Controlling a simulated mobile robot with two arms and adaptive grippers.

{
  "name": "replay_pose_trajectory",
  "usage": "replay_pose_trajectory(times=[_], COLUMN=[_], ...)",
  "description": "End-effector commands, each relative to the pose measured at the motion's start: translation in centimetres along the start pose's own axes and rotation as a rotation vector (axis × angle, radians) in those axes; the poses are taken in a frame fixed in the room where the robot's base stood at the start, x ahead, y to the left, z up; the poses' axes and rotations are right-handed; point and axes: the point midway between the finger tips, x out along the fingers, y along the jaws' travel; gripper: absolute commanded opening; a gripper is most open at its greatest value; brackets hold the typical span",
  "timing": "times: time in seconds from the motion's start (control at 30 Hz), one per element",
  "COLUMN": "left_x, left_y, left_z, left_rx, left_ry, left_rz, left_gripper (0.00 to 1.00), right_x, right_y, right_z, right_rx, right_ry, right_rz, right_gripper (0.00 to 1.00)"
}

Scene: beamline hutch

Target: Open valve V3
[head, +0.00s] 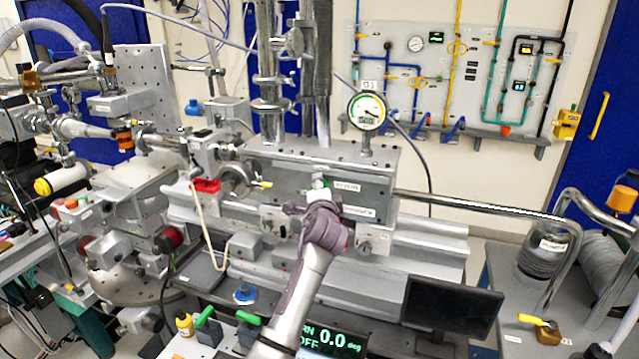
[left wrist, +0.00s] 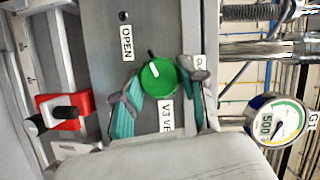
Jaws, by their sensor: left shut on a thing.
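Valve V3 is a round green knob (left wrist: 157,78) with a short white mark, on a grey metal panel. A white label starting "V3 VE" (left wrist: 166,116) is beside it, and an "OPEN" label (left wrist: 126,42) is at its upper left. Another label at its upper right is mostly hidden by a finger. My left gripper (left wrist: 157,98) has one teal-padded finger on each side of the knob and is shut on it. My right gripper is not in view.
Gauge G1 (head: 367,112) stands on top of the box. A red part (head: 205,186) sits to the left, and a steel pipe (head: 480,206) runs right. A dark monitor (head: 451,306) and a green-lettered display (head: 336,341) are below. Crowded equipment fills the left side.

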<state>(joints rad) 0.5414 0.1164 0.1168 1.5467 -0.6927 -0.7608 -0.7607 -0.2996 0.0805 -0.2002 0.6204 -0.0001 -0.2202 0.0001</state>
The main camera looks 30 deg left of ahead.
Motion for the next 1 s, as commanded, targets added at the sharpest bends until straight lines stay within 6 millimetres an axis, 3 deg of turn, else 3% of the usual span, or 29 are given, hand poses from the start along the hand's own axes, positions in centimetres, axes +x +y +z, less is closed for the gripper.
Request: replay_pose_trajectory(times=[0.27,0.83,0.87,1.0], left_x=[-0.01,0.01,0.01,0.01], left_y=[-0.06,0.09,0.09,0.06], left_z=[0.00,0.05,0.05,0.05], left_rx=[-0.102,-0.131,-0.131,-0.130], left_ry=[0.000,-0.001,-0.001,-0.001], left_rz=[0.044,0.056,0.056,0.056], left_gripper=[0.07,0.07,0.43,0.66], right_x=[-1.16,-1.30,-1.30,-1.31], right_y=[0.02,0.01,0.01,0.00], right_z=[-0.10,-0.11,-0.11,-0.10], right_rx=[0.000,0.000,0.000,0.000], right_ry=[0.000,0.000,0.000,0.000], right_rz=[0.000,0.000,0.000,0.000], right_gripper=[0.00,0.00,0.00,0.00])
